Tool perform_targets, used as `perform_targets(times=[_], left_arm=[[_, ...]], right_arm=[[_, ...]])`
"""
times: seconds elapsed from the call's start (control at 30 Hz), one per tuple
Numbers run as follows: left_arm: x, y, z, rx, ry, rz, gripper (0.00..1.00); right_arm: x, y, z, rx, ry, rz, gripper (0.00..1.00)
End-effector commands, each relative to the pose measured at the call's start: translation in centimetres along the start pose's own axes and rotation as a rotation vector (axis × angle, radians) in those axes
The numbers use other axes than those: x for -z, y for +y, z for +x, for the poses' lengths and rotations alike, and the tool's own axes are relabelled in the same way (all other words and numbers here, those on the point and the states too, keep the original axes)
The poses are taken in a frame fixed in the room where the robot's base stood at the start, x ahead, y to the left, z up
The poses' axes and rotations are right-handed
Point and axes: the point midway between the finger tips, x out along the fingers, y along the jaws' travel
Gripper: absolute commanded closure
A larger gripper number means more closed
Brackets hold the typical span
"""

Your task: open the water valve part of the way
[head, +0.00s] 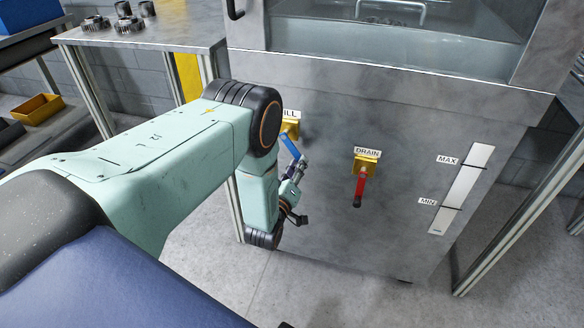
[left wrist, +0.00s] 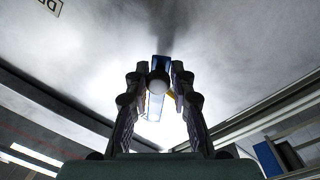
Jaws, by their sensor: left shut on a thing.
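The water valve has a yellow body (head: 291,129) and a blue lever (head: 289,146) on the steel tank front, under a label partly hidden by my arm. The lever slants down to the right. My left gripper (head: 298,168) is shut on the lever's lower end. My left forearm covers the area left of the valve. My right gripper is not in view.
To the right is the drain valve, with a yellow body (head: 366,164) and a red lever (head: 360,190) hanging down. A level gauge (head: 464,190) marked MAX and MIN is farther right. A metal table (head: 170,38) with several gears stands at the upper left.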

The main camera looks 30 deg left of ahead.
Motion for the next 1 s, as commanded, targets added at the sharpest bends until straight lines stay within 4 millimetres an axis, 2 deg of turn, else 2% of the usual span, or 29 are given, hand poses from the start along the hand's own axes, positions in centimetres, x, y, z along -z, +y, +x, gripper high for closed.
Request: perform_targets(times=[0.3, 0.73, 0.77, 1.0], left_arm=[[-0.10, 0.62, -0.01, 0.002, 0.006, -0.088, 1.00], [-0.13, 0.66, -0.02, 0.002, 0.006, -0.096, 1.00], [-0.13, 0.65, -0.02, 0.002, 0.005, -0.096, 0.75], [-0.11, 0.70, 0.01, 0.001, 0.006, -0.094, 0.55]], right_arm=[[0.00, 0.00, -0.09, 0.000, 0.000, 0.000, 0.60], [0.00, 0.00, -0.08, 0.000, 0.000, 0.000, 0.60], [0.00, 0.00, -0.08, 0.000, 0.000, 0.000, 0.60], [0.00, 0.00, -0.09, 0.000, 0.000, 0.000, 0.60]])
